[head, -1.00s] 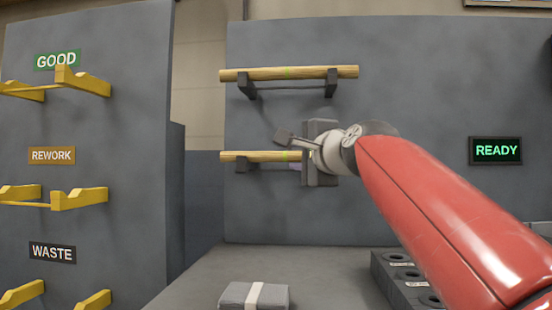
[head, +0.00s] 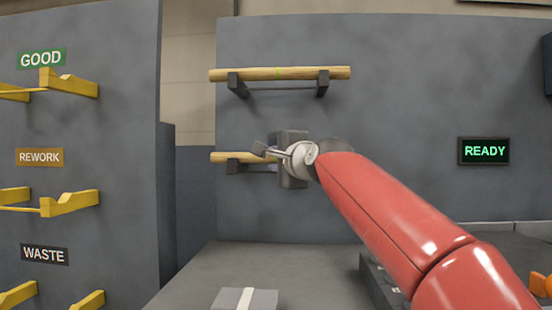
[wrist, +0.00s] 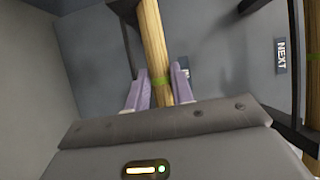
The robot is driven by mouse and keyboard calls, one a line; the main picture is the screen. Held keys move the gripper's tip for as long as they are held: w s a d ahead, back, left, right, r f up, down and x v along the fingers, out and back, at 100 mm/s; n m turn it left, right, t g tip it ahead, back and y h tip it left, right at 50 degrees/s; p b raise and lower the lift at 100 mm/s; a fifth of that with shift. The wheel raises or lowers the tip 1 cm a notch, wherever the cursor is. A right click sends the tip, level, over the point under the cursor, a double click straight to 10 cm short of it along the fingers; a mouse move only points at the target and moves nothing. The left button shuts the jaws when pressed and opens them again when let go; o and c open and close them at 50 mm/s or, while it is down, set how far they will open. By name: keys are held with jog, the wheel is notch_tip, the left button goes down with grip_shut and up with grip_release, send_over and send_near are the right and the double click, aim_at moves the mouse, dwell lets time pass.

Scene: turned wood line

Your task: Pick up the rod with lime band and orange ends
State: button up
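Two pale wooden rods show in the head view. The upper rod (head: 250,74) lies across two dark brackets and has a green band near its middle. The lower rod (head: 230,157) also lies on a bracket, and its right part is hidden behind my gripper (head: 272,150). In the wrist view, a rod with a lime band (wrist: 161,82) runs between the two purple fingers of my gripper (wrist: 160,80). The fingers lie close along both its sides at the band. I cannot tell whether they press on it. No orange ends are visible.
The dark panel (head: 400,100) behind the rods carries a READY sign (head: 484,151). Yellow racks labelled GOOD (head: 42,57), REWORK (head: 39,157) and WASTE (head: 45,254) stand left. A grey block with a white stripe (head: 262,300) sits on the bench. Another rod (wrist: 313,50) shows at the wrist view's right edge.

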grip_shut()
jog(key=shift+r, duration=0.1)
notch_tip(320, 180, up, 10)
jog(key=p, duration=0.5)
